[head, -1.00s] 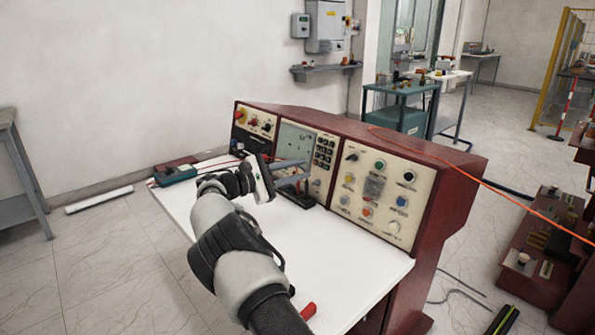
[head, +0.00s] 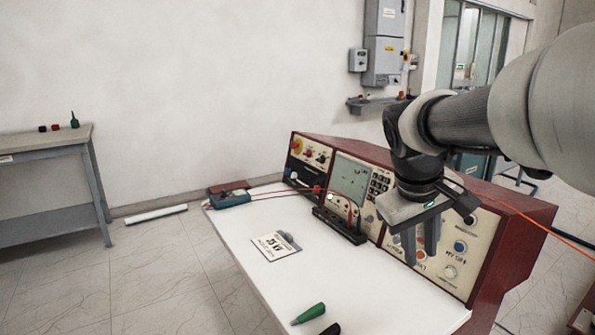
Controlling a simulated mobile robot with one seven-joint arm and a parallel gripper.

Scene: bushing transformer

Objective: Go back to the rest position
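My gripper (head: 420,248) hangs in front of the right part of the control panel, above the white worktop, with its fingers pointing down. A gap shows between its two fingers, and nothing is held between them. The arm comes in from the upper right. The control panel (head: 345,182) is dark red with cream faces, a screen, knobs and buttons. My arm and gripper hide part of its right side. The white worktop (head: 375,293) extends in front of the panel.
On the worktop lie a printed card (head: 271,246), a green-handled tool (head: 308,314), a black block (head: 338,226) and a teal device (head: 230,199) with red leads. A grey table (head: 45,152) stands at left.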

